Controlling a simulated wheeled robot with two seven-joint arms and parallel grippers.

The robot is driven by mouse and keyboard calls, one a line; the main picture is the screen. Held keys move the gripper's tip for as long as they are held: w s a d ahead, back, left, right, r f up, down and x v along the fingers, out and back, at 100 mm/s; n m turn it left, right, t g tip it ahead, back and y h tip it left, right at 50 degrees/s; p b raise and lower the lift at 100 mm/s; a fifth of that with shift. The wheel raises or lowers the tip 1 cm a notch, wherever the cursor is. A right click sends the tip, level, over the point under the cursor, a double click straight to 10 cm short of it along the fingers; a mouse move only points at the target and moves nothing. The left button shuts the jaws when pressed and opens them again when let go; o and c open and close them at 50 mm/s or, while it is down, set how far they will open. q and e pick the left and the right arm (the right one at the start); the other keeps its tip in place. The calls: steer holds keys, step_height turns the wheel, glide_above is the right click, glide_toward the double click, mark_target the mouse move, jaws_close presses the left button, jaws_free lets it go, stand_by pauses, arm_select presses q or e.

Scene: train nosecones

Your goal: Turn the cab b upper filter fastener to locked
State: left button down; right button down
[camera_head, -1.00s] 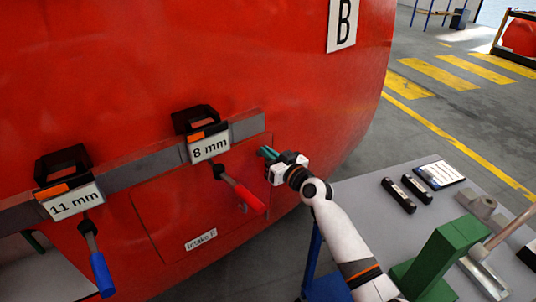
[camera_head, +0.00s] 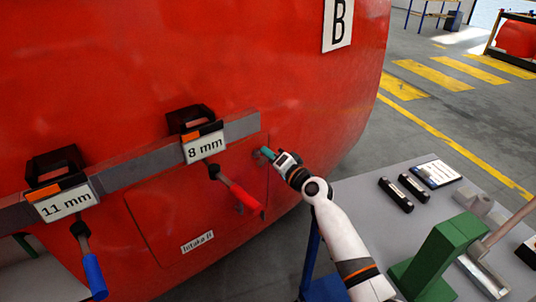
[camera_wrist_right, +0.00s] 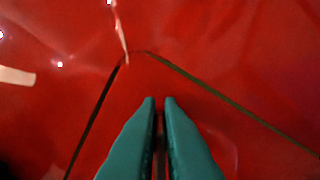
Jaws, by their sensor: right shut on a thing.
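The red cab B nose (camera_head: 270,60) carries an outlined panel labelled Intake B (camera_head: 165,222). My right gripper (camera_head: 266,153) is at the panel's upper right corner, its teal fingers pointing at the red surface. In the right wrist view, the fingers (camera_wrist_right: 160,104) are close together near a corner of the panel seam, with a thin dark strip between them. They are shut on what I take to be the upper filter fastener (camera_head: 257,156), a small dark part mostly hidden by the fingers. Its turn angle cannot be read. My left gripper is not in view.
A grey rail (camera_head: 142,167) crosses the nose and holds an 8 mm key with a red handle (camera_head: 241,194), close left of my gripper, and an 11 mm key with a blue handle (camera_head: 95,276). A grey table (camera_head: 350,200) with a green block (camera_head: 436,258) stands to the right.

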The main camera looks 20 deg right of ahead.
steer(key=m, duration=0.3)
steer(key=f+m, duration=0.1)
steer(key=m, duration=0.1)
steer(key=shift+d+f+m, duration=0.1)
steer(key=shift+m, duration=0.3)
stand_by(0.4)
steer(key=c, duration=1.6)
jaws_free()
steer(key=shift+s, duration=0.1)
steer(key=v, duration=1.1)
steer(key=shift+s+d, duration=0.15)
steer(key=shift+s, duration=0.25)
